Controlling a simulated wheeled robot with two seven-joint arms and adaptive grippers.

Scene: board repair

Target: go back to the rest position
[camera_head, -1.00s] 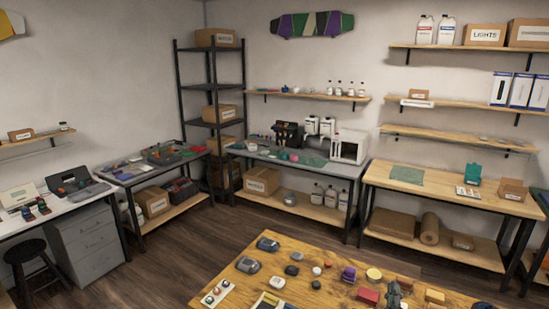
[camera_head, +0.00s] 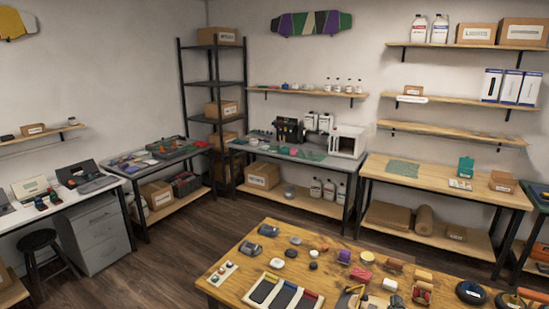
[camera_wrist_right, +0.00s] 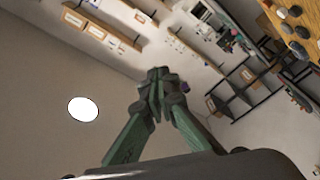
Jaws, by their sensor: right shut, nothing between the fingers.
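My right gripper (camera_wrist_right: 158,85) shows in the right wrist view with its two green-grey fingers meeting at the dark tips. It is shut and nothing is between the fingers. It points out over the room, with shelves and wall behind it and no object touching it. I cannot make it out for sure in the head view. My left gripper is not in view.
A wooden table (camera_head: 232,284) in front holds several small parts, including dark flat devices (camera_head: 264,289) and a purple block (camera_head: 345,256). The wrist view shows a table corner (camera_wrist_right: 300,35) at upper right.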

